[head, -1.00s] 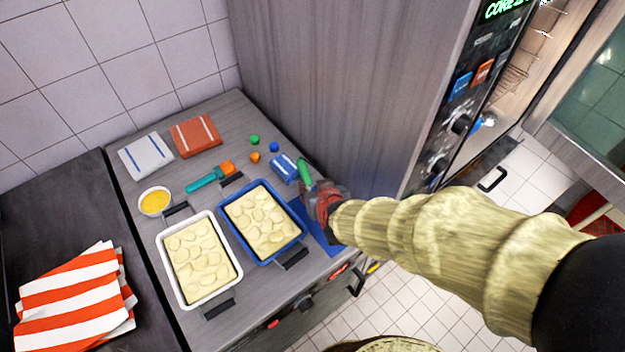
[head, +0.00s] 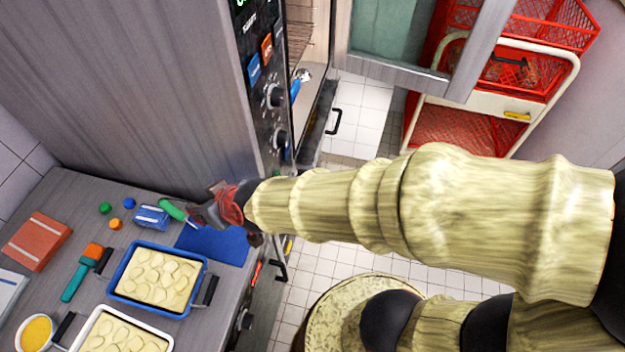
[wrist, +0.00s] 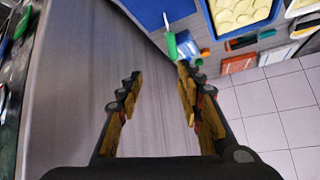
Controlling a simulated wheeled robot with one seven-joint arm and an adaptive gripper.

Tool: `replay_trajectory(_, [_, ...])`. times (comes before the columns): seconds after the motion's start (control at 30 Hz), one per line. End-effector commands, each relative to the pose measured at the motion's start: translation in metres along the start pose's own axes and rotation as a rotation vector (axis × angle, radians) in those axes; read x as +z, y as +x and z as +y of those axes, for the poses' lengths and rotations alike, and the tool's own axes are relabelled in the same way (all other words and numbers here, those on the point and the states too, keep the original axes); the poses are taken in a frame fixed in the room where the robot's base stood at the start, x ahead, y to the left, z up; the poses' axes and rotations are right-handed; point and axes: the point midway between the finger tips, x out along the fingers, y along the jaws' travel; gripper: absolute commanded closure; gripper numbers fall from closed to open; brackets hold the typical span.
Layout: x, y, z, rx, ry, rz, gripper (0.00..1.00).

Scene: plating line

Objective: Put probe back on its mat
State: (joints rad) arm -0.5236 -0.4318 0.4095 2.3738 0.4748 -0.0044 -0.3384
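The probe (head: 172,209) has a green handle and lies by the upper left corner of the blue mat (head: 222,243), its thin end towards the mat. In the wrist view, the green handle (wrist: 171,46) shows beyond my fingertips, beside the mat (wrist: 150,11). I cannot tell exactly what the handle rests on. My gripper (head: 200,213) is just right of the handle, above the mat's upper part. In the wrist view, my gripper (wrist: 158,75) has its fingers spread, with nothing between them.
A blue-and-white folded cloth (head: 151,218) and small coloured caps lie left of the probe. A blue-rimmed tray (head: 117,289) of food stands left of the mat. A tall steel cabinet (head: 130,90) rises close behind. A trolley with red baskets (head: 455,132) stands at the right.

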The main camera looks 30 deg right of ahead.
Motion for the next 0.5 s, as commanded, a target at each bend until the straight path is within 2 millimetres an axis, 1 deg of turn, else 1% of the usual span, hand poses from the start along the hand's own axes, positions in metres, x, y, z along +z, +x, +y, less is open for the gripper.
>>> replay_trajectory(0.03, [-0.011,-0.025,0.019,0.011,0.031,-0.005,0.64])
replay_trajectory(0.07, [-0.012,-0.040,0.029,0.018,0.046,-0.020,0.64])
replay_trajectory(0.1, [-0.011,-0.060,0.043,0.032,0.067,-0.044,0.64])
replay_trajectory(0.13, [-0.009,-0.075,0.054,0.047,0.083,-0.061,0.64])
replay_trajectory(0.17, [-0.007,-0.091,0.064,0.065,0.099,-0.078,0.64])
replay_trajectory(0.2, [-0.001,-0.112,0.078,0.093,0.120,-0.104,0.64])
replay_trajectory(0.27, [0.010,-0.142,0.097,0.141,0.152,-0.141,0.64])
replay_trajectory(0.3, [0.018,-0.161,0.107,0.174,0.175,-0.164,0.64])
replay_trajectory(0.4, [0.039,-0.200,0.128,0.251,0.229,-0.215,0.64])
replay_trajectory(0.5, [0.054,-0.225,0.139,0.305,0.267,-0.251,0.64])
